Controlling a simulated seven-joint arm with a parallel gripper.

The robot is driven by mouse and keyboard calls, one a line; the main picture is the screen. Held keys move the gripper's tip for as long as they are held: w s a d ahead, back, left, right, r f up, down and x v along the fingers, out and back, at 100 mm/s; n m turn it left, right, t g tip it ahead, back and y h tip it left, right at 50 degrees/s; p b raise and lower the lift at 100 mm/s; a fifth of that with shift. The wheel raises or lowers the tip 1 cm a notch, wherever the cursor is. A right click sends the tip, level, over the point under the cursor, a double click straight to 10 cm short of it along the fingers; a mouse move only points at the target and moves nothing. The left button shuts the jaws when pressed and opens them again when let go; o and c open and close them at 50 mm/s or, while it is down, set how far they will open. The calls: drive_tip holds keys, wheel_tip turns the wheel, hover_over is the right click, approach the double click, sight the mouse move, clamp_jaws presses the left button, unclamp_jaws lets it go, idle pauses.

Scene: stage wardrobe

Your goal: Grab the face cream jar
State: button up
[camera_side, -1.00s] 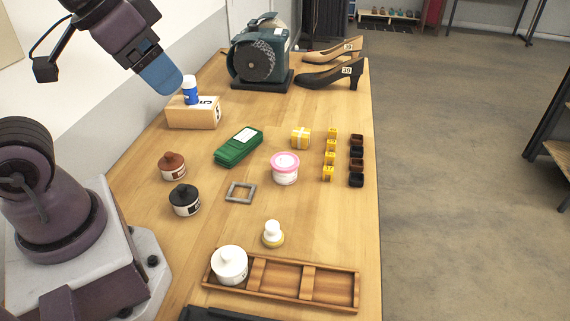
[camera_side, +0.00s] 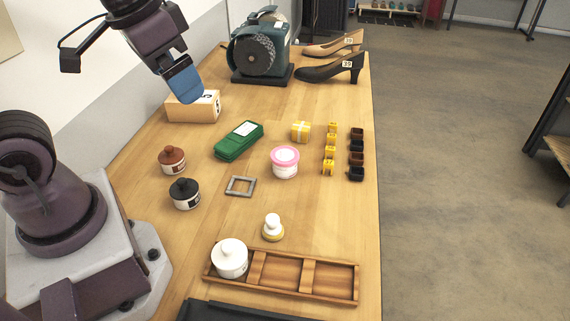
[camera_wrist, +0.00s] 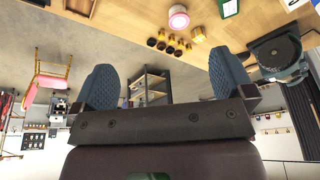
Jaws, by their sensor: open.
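A white jar with a pink lid (camera_side: 285,162) stands upright on the middle of the table; its label is too small to read. It also shows at the top of the wrist view (camera_wrist: 178,18). Other lidded jars are a brown one (camera_side: 172,160), a black one (camera_side: 185,194) and a white one (camera_side: 229,259) in the wooden tray. My gripper (camera_side: 188,94) is in the air in front of the cardboard-coloured box, well apart from the pink-lidded jar. In the wrist view its two blue fingers (camera_wrist: 165,85) are wide apart with nothing between them.
The wooden tray (camera_side: 282,274) lies at the near edge. A green case (camera_side: 239,140), grey square frame (camera_side: 240,186), small white-topped item (camera_side: 273,228) and yellow blocks (camera_side: 329,152) surround the pink-lidded jar. A tan box (camera_side: 207,108), green machine (camera_side: 262,50) and shoes (camera_side: 335,68) stand farther back.

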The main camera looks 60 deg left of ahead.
drive_tip(key=w+a+f+m+g, duration=0.35)
drive_tip(key=w+f, duration=0.25)
drive_tip(key=w, duration=0.3)
drive_tip(key=m, duration=2)
hover_over(285, 153)
wheel_tip(285, 153, down, 13)
wheel_tip(285, 153, down, 12)
drive_tip(key=shift+f, duration=0.2)
drive_tip(key=c, duration=1)
drive_tip(key=shift+r, duration=0.1)
drive_tip(key=shift+a, duration=0.1)
